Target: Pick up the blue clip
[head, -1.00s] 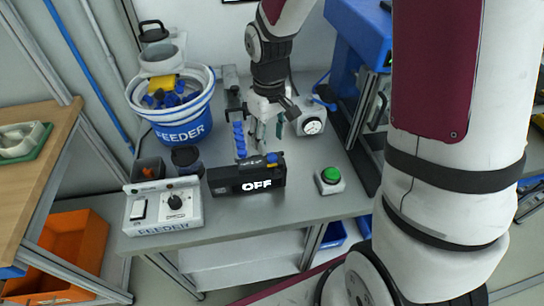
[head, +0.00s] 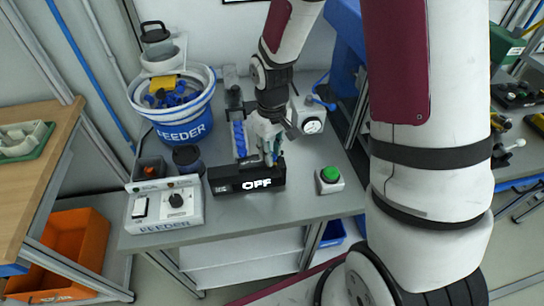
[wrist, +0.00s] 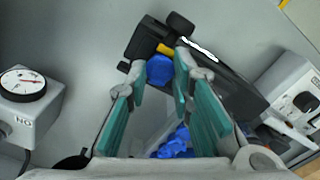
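The blue clip (wrist: 160,69) sits at the end of the black feeder unit (wrist: 215,75) in the wrist view, beside a small yellow part. My gripper (wrist: 160,82) is open, with one teal finger on each side of the clip; I cannot tell whether either finger touches it. In the head view my gripper (head: 272,156) points down at the back right of the black unit (head: 247,178) and hides the clip. More blue clips (head: 239,140) lie in the track behind the unit; they also show between the fingers in the wrist view (wrist: 177,143).
A control box (head: 166,207) is front left, and a green button (head: 329,180) is to the right. Clear bench lies around the button.

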